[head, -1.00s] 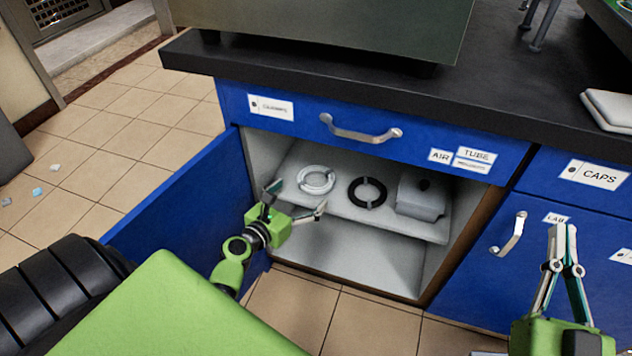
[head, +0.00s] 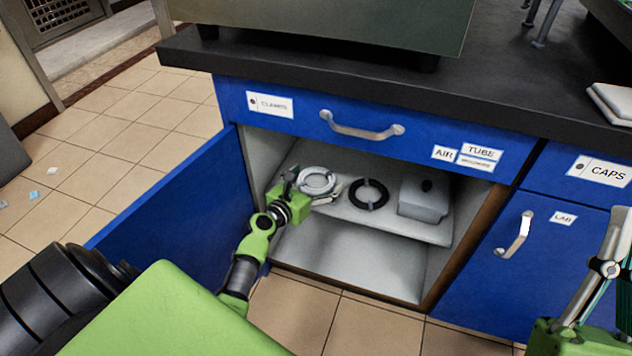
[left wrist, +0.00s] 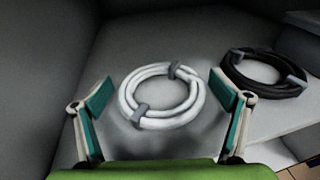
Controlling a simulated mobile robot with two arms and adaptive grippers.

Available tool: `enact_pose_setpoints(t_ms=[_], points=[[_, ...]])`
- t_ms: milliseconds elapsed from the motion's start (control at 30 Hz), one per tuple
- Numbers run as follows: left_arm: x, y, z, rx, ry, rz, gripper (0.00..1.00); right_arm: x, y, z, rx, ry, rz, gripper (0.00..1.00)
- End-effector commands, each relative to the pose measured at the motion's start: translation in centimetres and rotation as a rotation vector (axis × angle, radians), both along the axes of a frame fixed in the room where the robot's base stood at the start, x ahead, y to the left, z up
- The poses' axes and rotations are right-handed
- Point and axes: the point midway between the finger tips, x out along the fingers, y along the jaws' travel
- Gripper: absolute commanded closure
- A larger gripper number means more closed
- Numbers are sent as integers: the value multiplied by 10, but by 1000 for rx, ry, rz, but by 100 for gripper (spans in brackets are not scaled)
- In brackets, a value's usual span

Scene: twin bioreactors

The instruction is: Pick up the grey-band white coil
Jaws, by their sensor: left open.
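The white coil with grey bands (head: 318,179) lies flat on the cabinet shelf (head: 340,211). It also shows in the left wrist view (left wrist: 160,94), with one band at its upper right and one at its lower left. My left gripper (head: 305,188) is at the front of the shelf, open, and partly overlaps the coil in the head view. In the left wrist view its two fingers (left wrist: 162,112) are spread to either side of the coil, apart from it. My right gripper (head: 615,240) is at the right edge of the head view, cut off; its fingertips are not clear.
A black coil (head: 369,193) with grey bands lies to the right on the same shelf, also in the wrist view (left wrist: 262,72). A grey box (head: 424,198) stands beyond it. The open blue door (head: 175,200) is left of the arm. A drawer with a handle (head: 362,127) is above.

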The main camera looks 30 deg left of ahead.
Motion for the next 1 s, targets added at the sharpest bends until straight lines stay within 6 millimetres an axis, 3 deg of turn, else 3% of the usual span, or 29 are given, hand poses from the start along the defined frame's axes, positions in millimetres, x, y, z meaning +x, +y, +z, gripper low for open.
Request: enact_pose_setpoints(t_ms=[167, 300, 333, 833, 1000], points=[[0, 0, 0, 0, 0, 0, 12, 0, 0, 0, 0, 0, 0, 100], [0, 0, 0, 0, 0, 0, 48, 0, 0, 0, 0, 1, 0, 100], [0, 0, 0, 0, 0, 0, 51, 0, 0, 0, 0, 1, 0, 100], [0, 0, 3, 0, 0, 1, 51, 5, 1, -2, -7, 25, -1, 100], [0, 0, 9, 0, -1, 1, 51, 21, 3, -19, -39, 135, -7, 100]])
